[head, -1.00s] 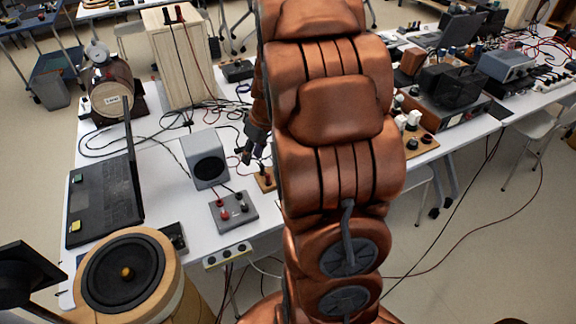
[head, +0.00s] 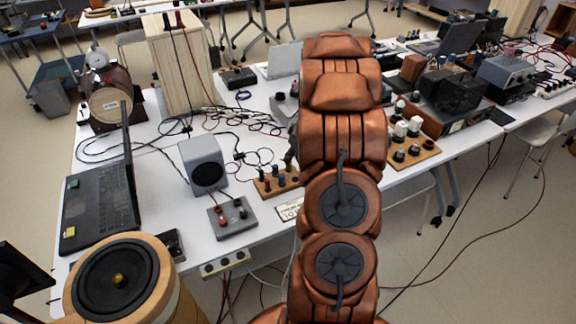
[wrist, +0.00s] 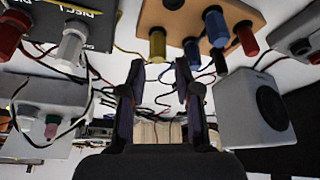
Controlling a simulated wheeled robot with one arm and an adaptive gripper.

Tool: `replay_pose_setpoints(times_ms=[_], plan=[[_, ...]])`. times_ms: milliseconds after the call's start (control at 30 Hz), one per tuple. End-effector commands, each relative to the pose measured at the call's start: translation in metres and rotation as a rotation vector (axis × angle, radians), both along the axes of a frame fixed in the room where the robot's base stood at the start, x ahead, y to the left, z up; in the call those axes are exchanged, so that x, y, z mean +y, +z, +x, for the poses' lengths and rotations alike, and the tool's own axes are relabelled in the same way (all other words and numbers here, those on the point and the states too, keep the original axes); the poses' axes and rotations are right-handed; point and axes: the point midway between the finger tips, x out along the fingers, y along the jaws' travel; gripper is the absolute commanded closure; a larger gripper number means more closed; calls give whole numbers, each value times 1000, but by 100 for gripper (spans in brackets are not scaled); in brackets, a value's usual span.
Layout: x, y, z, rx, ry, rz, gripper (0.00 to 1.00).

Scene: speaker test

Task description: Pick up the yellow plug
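The yellow plug (wrist: 157,45) stands in a wooden board (wrist: 185,18) in the wrist view, which looks upside down. Two blue plugs (wrist: 192,53), a red plug (wrist: 246,38) and a dark green plug (wrist: 220,62) are beside it on the same board. My gripper (wrist: 160,82) is open and empty, its two dark fingers apart and pointing toward the board area. The yellow plug appears between the fingertips in the picture, beyond them and apart. In the head view the board (head: 264,190) is partly in sight, but my arm mostly hides the gripper and I cannot make out the yellow plug.
A grey speaker (head: 204,165) and a grey terminal box (head: 233,217) stand left of the board. Another board with white and dark plugs (head: 413,150) is to the right. Loose black and red cables (head: 250,125) lie behind. A paper label (head: 290,211) lies in front.

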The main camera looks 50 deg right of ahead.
Motion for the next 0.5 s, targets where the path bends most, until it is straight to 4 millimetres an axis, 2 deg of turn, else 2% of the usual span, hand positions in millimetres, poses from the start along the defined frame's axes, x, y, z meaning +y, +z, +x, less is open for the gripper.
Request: replay_pose_setpoints(times_ms=[500], plan=[[-1,-40,17,2,2,4,67]])
